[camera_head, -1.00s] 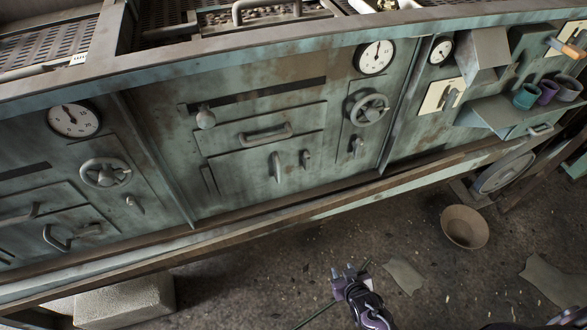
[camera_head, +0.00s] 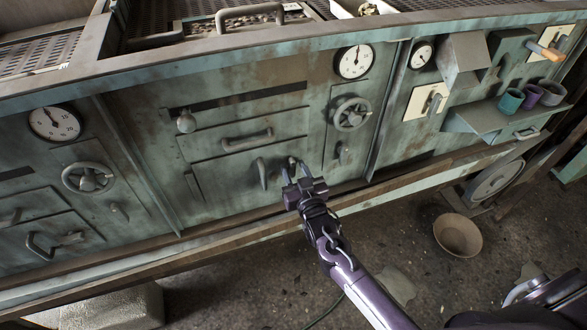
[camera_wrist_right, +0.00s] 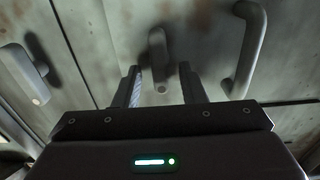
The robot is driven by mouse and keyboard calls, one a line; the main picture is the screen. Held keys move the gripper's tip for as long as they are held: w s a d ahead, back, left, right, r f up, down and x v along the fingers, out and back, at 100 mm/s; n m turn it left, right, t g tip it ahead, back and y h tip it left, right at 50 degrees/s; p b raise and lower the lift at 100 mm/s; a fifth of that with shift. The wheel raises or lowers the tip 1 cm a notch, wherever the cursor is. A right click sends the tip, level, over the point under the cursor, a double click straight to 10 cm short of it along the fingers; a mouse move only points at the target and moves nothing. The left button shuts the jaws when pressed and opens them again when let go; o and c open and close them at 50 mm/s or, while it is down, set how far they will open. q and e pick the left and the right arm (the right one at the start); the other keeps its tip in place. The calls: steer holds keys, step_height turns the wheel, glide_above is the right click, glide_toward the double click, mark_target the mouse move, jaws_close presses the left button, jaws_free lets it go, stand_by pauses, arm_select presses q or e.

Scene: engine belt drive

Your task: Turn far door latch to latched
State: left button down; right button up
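The small grey door latch (camera_wrist_right: 157,55) shows in the right wrist view, with its bar along the picture's vertical. My right gripper (camera_wrist_right: 161,82) is open, with one finger on each side of the latch's lower end and gaps showing on both sides. In the head view my right gripper (camera_head: 298,168) is up against the middle panel and largely hides the latch. The door's curved handle (camera_head: 261,173) is just left of the gripper; in the right wrist view the handle (camera_wrist_right: 247,50) is on the right. My left gripper is not in view.
Another small latch (camera_head: 342,153) sits right of the gripper, below a handwheel (camera_head: 351,114); it also shows in the right wrist view (camera_wrist_right: 24,73). A horizontal handle (camera_head: 247,140) is above. A ledge (camera_head: 235,222) runs along the panel's foot. A bowl (camera_head: 458,235) stands on the floor.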

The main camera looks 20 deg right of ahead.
steer(key=shift+w, duration=0.4)
jaws_close()
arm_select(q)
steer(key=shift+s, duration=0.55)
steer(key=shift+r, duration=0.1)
arm_select(e)
steer(key=shift+a+n, duration=0.1)
steer(key=shift+n, duration=0.2)
steer(key=n+p, duration=0.1)
steer(key=n, duration=0.2)
steer(key=shift+a+n, duration=0.15)
steer(key=shift+n, duration=0.15)
steer(key=n+p, duration=0.1)
steer(key=n, duration=0.3)
steer(key=shift+a+f+n, duration=0.1)
steer(key=shift+a+n, duration=0.05)
steer(key=shift+n, duration=0.15)
steer(key=n+p, duration=0.1)
steer(key=n, duration=0.3)
steer(key=shift+a+f, duration=0.1)
steer(key=shift+f, duration=0.05)
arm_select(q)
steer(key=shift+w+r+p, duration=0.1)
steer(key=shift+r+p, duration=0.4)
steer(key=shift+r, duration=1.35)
arm_select(e)
steer(key=shift+f+n, duration=0.15)
steer(key=shift+n, duration=1.05)
steer(key=shift+f+n, duration=0.1)
steer(key=shift+n, duration=1.1)
